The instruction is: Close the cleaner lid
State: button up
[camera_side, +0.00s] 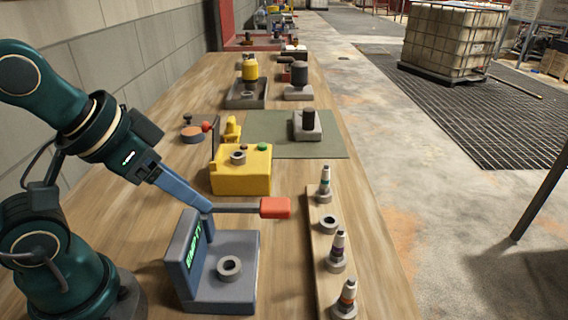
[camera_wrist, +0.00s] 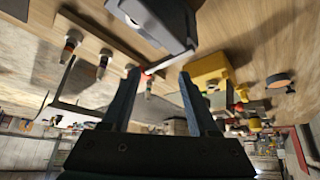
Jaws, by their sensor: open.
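A yellow box (camera_side: 241,178) with a grey ring and a green button on top stands mid-bench; it looks like the cleaner. The box also shows in the wrist view (camera_wrist: 207,75). My gripper (camera_side: 208,208) is in front of the box, above the blue-grey unit (camera_side: 235,275). In the wrist view my gripper (camera_wrist: 160,73) has its fingers apart. A grey bar with a red end (camera_side: 275,208) lies near the fingertips; its mounting is hidden.
A wooden rack (camera_side: 317,250) with several plugs runs along the right bench edge. A green mat (camera_side: 330,145) with a grey block (camera_side: 308,126) lies behind the yellow box. An orange-topped disc (camera_side: 193,134) is left of it. The wall borders the bench on the left.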

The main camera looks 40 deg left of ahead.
jog(key=w+d+r+n+t+h, duration=0.25)
jog(key=w+r+t, duration=0.35)
jog(key=w+r, duration=0.6)
jog(key=n+y, duration=0.5)
jog(key=y, duration=0.4)
send_over(325, 174)
jog(key=a, duration=0.3)
notch_tip(325, 174, down, 13)
jog(key=shift+m, duration=0.95)
jog(key=d+f, duration=0.1)
jog(key=f, duration=0.2)
jog(key=d+f, duration=0.1)
jog(key=f, duration=0.1)
jog(key=s+d+f, duration=0.1)
jog(key=f, duration=0.2)
jog(key=shift+d+f, duration=0.3)
jog(key=shift+f, duration=0.05)
jog(key=x, duration=0.3)
jog(key=shift+w+a+f, duration=0.1)
jog(key=shift+w+a, duration=0.1)
jog(key=shift+w, duration=0.1)
jog(key=shift+w+a+f, duration=0.2)
jog(key=shift+w, duration=0.3)
jog(key=shift+w, duration=0.1)
